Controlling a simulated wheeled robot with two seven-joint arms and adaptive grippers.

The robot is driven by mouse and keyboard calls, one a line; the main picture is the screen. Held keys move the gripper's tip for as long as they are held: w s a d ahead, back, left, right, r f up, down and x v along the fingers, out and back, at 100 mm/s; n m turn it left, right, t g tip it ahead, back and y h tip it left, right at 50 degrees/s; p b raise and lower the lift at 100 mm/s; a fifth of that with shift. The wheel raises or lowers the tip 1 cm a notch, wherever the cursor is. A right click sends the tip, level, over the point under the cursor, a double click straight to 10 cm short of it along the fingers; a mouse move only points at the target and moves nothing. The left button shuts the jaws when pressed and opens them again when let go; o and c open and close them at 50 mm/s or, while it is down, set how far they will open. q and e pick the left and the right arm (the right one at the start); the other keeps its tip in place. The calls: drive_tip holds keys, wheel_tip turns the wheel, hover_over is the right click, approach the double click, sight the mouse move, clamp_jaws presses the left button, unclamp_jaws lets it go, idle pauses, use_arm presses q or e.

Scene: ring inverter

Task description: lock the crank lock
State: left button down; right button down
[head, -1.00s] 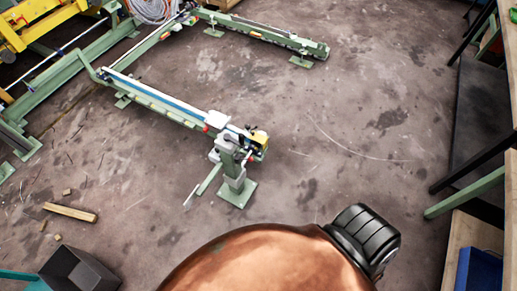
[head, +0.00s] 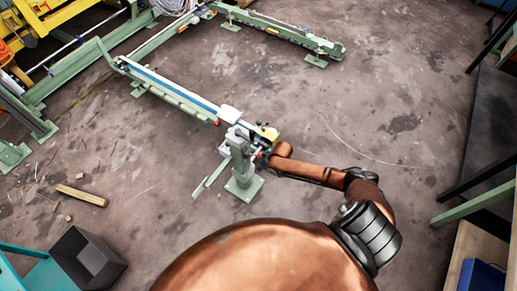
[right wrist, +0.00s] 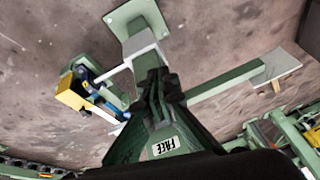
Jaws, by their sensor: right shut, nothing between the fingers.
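The green stand (head: 240,165) with the crank is upright on a square foot plate at the end of the long rail in the head view. Its crank bar (head: 211,178) points down and left. In the right wrist view the stand's foot plate (right wrist: 133,17) is at the top and the crank bar (right wrist: 222,83) runs right. A label reading FREE (right wrist: 164,147) shows upside down on a green surface. My right gripper (right wrist: 160,85) is shut and empty in front of the stand's upper part; contact cannot be told. My left gripper is out of view.
A yellow block (head: 266,132) sits at the rail's end, also in the right wrist view (right wrist: 71,98). The long rail (head: 165,92) runs up and left. A wood piece (head: 81,195) and a dark bin (head: 90,262) lie at left. A bench (head: 480,245) stands at right; floor between is clear.

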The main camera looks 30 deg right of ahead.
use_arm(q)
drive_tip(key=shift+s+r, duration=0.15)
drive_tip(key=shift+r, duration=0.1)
use_arm(e)
drive_tip(key=w+d+r, duration=0.2)
drive_tip(key=r, duration=0.5)
drive_tip(key=w+d+r+m+g, duration=0.1)
drive_tip(key=w+d+r, duration=0.2)
drive_tip(key=r, duration=0.5)
drive_tip(key=shift+d, duration=0.2)
